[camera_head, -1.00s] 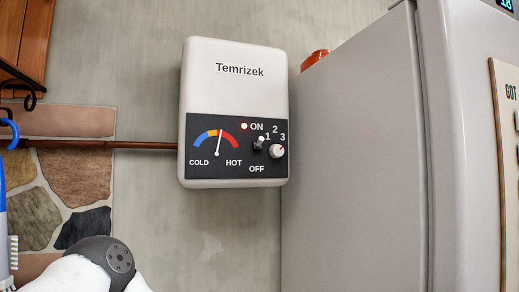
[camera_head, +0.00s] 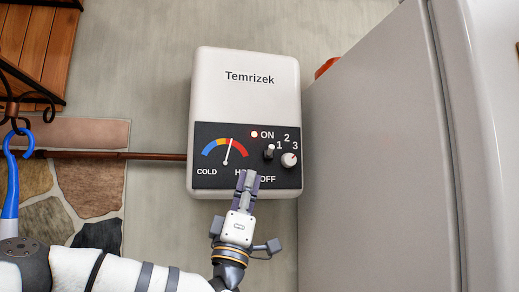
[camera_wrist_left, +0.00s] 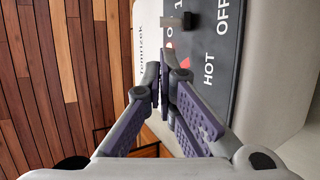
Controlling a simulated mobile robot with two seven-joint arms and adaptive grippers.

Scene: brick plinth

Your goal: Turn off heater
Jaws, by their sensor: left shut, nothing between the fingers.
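The white Temrizek heater (camera_head: 245,105) hangs on the wall with a dark control panel on its lower half. Its toggle switch (camera_head: 269,152) points up toward ON, and the small light (camera_head: 254,134) beside ON glows. A round knob (camera_head: 289,160) sits right of the switch. My left gripper (camera_head: 248,176) is shut and empty in front of the panel, below and left of the switch, covering parts of HOT and OFF. In the left wrist view, the switch (camera_wrist_left: 178,21) shows beyond the closed fingertips (camera_wrist_left: 162,68), apart from them. My right gripper is not seen.
A grey fridge (camera_head: 385,170) stands close on the right. A copper pipe (camera_head: 110,155) runs into the heater's left side. A wooden shelf (camera_head: 40,45) and a hook with a blue-handled brush (camera_head: 12,190) are at the left.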

